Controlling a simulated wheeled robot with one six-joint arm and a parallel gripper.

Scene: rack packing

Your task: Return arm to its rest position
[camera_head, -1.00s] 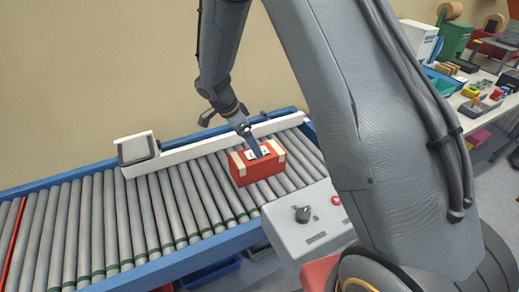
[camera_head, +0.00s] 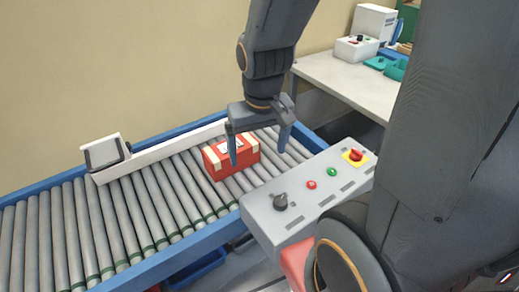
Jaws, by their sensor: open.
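In this view I cannot tell how far the finger is from the box. My arm comes down from the top of the picture, and its large links fill the right side.
The roller conveyor (camera_head: 115,215) has blue side rails and a white scanner-like unit (camera_head: 104,152) at the back. A grey control panel (camera_head: 310,187) with buttons stands in front. A white table (camera_head: 343,78) with machines and green trays is at the back right.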

